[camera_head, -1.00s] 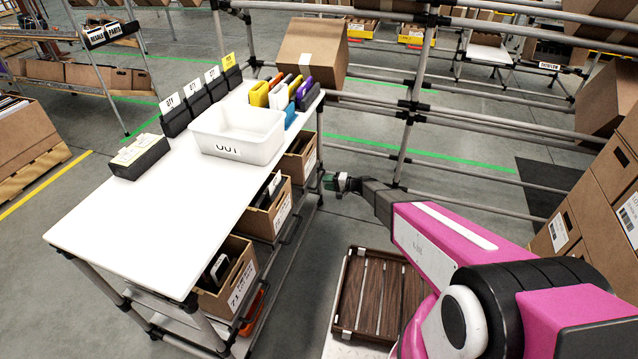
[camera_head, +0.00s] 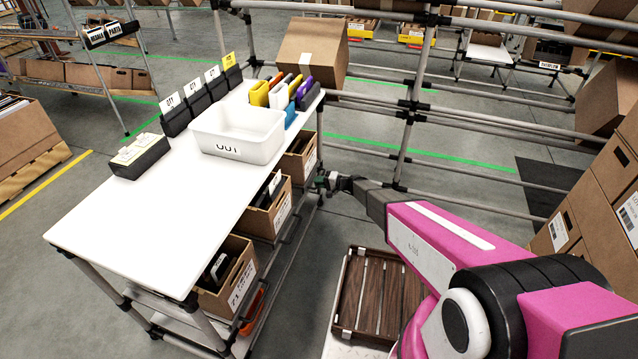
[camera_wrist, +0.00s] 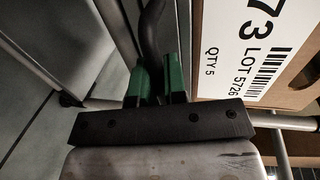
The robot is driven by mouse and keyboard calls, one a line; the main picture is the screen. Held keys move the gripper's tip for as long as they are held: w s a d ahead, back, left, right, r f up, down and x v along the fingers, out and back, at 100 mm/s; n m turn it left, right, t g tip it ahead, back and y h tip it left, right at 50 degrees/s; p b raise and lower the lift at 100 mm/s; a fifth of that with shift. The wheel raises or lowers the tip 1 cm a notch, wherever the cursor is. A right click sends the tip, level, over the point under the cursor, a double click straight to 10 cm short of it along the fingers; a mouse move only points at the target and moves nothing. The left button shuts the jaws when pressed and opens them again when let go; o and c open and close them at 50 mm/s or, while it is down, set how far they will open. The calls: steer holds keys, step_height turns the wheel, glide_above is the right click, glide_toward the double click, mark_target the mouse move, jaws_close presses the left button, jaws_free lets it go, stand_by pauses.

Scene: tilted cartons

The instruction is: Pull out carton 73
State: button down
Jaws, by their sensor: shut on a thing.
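Carton 73 (camera_wrist: 250,60) fills the right of the wrist view, its white label reading 73, LOT 5726, QTY 5. In the head view it appears to be the far carton (camera_head: 299,165) under the white table. My gripper (camera_wrist: 157,80) has green fingers, shut on a dark curved thing (camera_wrist: 152,30) that runs upward in the wrist view. What that thing is I cannot tell. In the head view my gripper (camera_head: 323,182) is small, beside the table's far right post. The wrist view shows it left of the carton's label; contact with the carton cannot be seen.
Two more open cartons, a middle one (camera_head: 268,212) and a near one (camera_head: 228,282), sit under the white table (camera_head: 140,235). A white bin (camera_head: 238,135) stands on top. A slatted wooden crate (camera_head: 338,318) lies right of the table. Rack rails (camera_head: 480,170) run behind my arm.

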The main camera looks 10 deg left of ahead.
steer(key=f+v, duration=0.3)
steer(key=v, duration=1.3)
steer(key=d+f+v, duration=0.1)
steer(key=f+v, duration=0.2)
steer(key=v, duration=1.2)
steer(key=shift+d+f, duration=0.2)
steer(key=shift+d, duration=0.35)
steer(key=shift+w, duration=0.1)
steer(key=c, duration=1.2)
jaws_free()
steer(key=v, duration=1)
steer(key=shift+d+r, duration=0.1)
steer(key=shift+d, duration=0.25)
